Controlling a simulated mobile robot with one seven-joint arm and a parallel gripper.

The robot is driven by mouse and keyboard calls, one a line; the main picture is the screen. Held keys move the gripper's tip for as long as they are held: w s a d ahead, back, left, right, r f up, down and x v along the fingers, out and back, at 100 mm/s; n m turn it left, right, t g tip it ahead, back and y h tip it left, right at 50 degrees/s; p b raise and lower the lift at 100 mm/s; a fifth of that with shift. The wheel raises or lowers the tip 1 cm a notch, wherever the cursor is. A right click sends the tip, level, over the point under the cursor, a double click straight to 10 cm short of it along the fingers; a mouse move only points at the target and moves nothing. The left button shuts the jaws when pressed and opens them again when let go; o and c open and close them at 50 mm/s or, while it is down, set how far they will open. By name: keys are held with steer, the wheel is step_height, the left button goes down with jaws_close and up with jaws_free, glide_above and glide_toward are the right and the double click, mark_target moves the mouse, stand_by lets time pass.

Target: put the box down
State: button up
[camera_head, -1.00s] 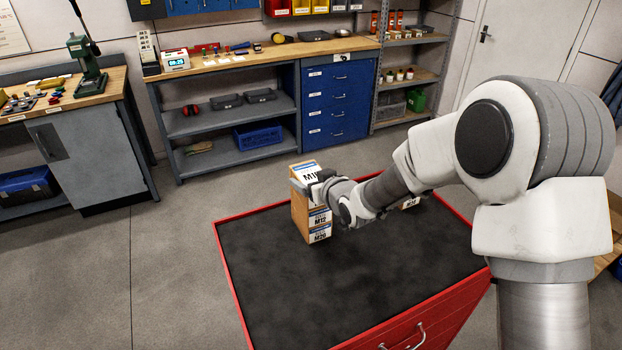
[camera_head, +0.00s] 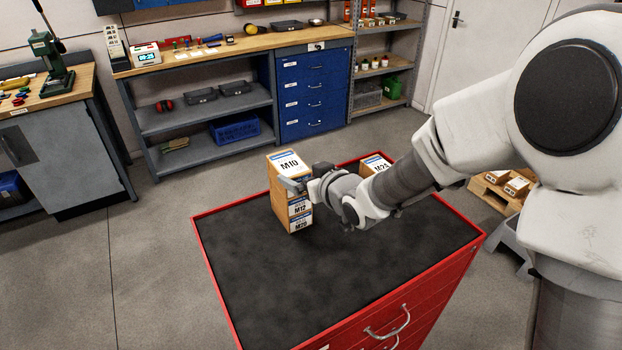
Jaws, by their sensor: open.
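A box labelled M10 (camera_head: 287,165) sits on top of a stack on the black top of a red cabinet (camera_head: 330,270). Under it are a box labelled M12 (camera_head: 300,207) and a lowest box (camera_head: 301,223) whose label is hard to read. My gripper (camera_head: 291,186) is open at the right front side of the M10 box. One finger shows in front of the box's side. The other finger is hidden, so I cannot tell whether the fingers touch the box. The stack stands upright.
Another box, perhaps labelled M24 (camera_head: 376,164), stands behind my arm near the back edge of the cabinet top. The front and left of the top are clear. A wooden pallet with boxes (camera_head: 497,199) lies on the floor at right. A workbench (camera_head: 230,50) stands behind.

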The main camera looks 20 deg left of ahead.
steer(key=shift+v, duration=1.95)
steer(key=shift+d, duration=0.1)
steer(key=s+d+r+m+t+h, duration=0.1)
steer(key=d+r+m+h, duration=0.25)
steer(key=d, duration=0.85)
steer(key=s+d+r+m+h, duration=0.15)
steer(key=d+r+h, duration=0.3)
steer(key=d, duration=0.65)
steer(key=s+d+m+g+h, duration=0.1)
steer(key=s+d+m+g, duration=0.1)
steer(key=s+d, duration=0.4)
steer(key=s+d+m+g+h, duration=0.1)
steer(key=s+d+m, duration=0.2)
steer(key=s, duration=0.9)
steer(key=d, duration=0.3)
steer(key=shift+r+g, duration=0.3)
steer(key=shift+g, duration=0.1)
